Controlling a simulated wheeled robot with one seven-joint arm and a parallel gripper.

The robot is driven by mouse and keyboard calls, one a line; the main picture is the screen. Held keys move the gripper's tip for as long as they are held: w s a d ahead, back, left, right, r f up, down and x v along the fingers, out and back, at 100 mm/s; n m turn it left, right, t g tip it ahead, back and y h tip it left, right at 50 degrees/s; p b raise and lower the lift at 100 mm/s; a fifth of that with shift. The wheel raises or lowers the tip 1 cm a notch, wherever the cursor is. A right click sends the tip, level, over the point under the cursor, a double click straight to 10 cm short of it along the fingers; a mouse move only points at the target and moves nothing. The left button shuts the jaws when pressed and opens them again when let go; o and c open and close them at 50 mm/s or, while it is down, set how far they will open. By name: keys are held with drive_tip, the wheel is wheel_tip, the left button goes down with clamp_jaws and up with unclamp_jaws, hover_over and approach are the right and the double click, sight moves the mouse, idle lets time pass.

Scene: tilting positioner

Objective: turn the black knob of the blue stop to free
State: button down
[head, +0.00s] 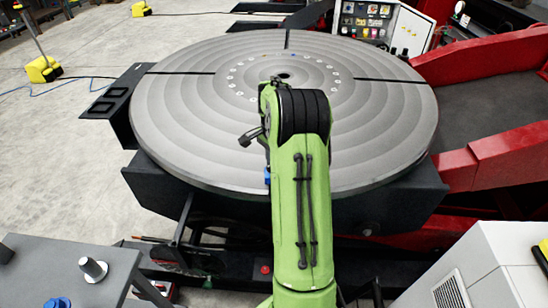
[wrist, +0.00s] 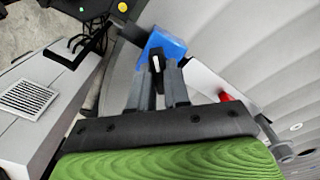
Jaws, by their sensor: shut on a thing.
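The blue stop (wrist: 166,45) shows in the wrist view above my fingers, at the edge of the grey round table. Its black knob (wrist: 154,67) carries a white mark. My gripper (wrist: 158,76) is shut on the knob, with the fingertips close against the stop's near face. The fingers hide part of the knob, and I cannot read any marking for its positions. In the head view only a small bit of blue (head: 267,175) shows beside my green arm, perhaps the stop; my gripper is hidden there behind the arm.
The large grey round table (head: 190,130) fills the middle. A red frame (head: 490,155) stands at its right, and a light grey cabinet (head: 480,265) at the near right. A dark bench (head: 60,265) is at the near left. Open floor (head: 60,130) lies left.

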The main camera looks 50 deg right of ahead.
drive_tip(key=shift+n+p, duration=0.4)
drive_tip(key=shift+n, duration=1.2)
drive_tip(key=c, duration=1.1)
unclamp_jaws()
wheel_tip(320, 180, up, 16)
drive_tip(key=p, duration=0.3)
drive_tip(key=shift+f, duration=0.1)
